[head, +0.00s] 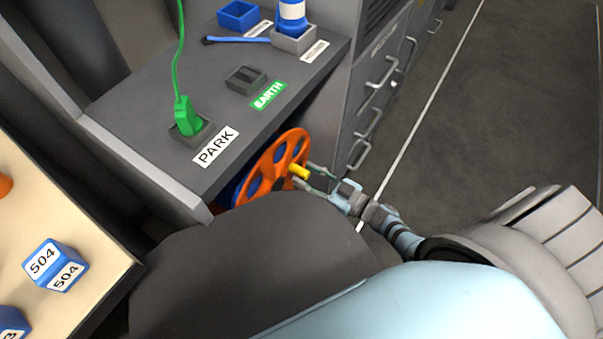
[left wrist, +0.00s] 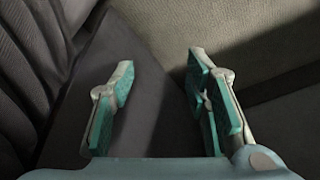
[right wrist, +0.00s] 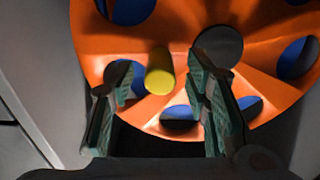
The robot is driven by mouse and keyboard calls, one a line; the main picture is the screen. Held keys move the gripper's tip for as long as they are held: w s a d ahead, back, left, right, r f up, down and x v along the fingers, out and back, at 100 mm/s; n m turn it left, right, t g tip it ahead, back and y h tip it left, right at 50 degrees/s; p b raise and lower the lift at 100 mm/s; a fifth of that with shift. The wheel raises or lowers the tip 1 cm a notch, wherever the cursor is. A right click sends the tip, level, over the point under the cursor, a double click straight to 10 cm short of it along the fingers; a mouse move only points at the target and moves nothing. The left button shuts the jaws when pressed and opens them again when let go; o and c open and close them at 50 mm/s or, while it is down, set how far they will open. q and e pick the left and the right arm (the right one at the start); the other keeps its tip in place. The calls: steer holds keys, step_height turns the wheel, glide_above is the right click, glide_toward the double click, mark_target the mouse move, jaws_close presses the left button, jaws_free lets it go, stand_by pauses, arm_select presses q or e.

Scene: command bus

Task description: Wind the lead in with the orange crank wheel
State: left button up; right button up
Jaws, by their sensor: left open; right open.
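The orange crank wheel (head: 273,167) stands upright on the side of the grey counter, with a blue drum partly seen behind it. Its yellow handle (head: 300,171) sticks out towards my right gripper (head: 315,178). In the right wrist view the yellow handle (right wrist: 160,72) lies between the two open fingers, nearer the left one, and the fingers do not close on it. The green lead (head: 181,50) hangs from above to a green plug (head: 186,115) in the socket marked PARK. My left gripper (left wrist: 160,85) is open and empty, away from the wheel.
An empty socket (head: 246,79) marked EARTH sits on the counter (head: 150,100). A blue and white plug (head: 292,15) and a blue tray (head: 238,15) are farther back. Drawers with handles (head: 383,72) line the right. A cream table (head: 60,205) with blue blocks (head: 56,264) is at left.

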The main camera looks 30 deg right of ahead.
steer(key=shift+x, duration=1.25)
steer(key=shift+s, duration=0.1)
steer(key=shift+c, duration=0.6)
jaws_close()
